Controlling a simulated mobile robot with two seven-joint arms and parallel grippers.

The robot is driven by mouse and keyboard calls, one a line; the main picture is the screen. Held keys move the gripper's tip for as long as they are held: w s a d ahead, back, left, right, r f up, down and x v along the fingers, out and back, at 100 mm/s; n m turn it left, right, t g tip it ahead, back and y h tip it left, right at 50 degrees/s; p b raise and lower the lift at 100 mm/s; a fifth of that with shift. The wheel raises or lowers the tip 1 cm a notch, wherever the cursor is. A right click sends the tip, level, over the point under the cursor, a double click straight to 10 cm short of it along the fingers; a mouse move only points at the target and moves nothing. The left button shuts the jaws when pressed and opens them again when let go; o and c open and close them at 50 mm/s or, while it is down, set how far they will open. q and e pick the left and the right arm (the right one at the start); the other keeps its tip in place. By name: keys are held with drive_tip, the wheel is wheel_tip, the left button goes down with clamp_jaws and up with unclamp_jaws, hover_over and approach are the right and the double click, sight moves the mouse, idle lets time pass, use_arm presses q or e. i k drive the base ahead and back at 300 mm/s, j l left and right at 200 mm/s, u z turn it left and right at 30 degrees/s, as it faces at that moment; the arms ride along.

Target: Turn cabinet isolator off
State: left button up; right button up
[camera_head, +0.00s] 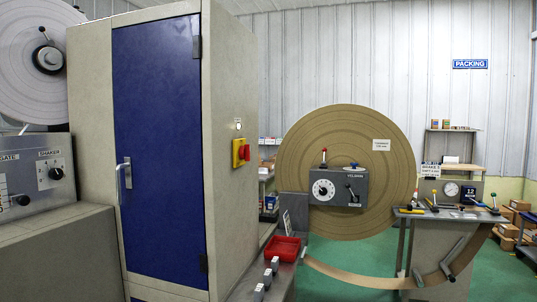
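A tall cabinet (90,150) with a blue door (155,150) stands at the left centre. The door is shut and has a silver handle (124,176) on its left side. On the cabinet's right side face is a small isolator switch (241,153), red on a yellow plate. A small round white indicator (238,126) with a label sits just above it. The exact angle of the red knob is too small to tell. Neither of my grippers shows in the head view.
A grey bench with a red tray (282,249) and several small grey blocks stands right of the cabinet. A large brown disc (300,150) with a grey control box (338,188) is behind it. A shaker panel (35,180) is at the left.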

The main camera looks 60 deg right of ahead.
sight(244, 151)
drive_tip(key=z, duration=1.85)
drive_tip(key=i+l+z, duration=0.4)
drive_tip(key=i+l, duration=0.2)
drive_tip(key=l, duration=0.15)
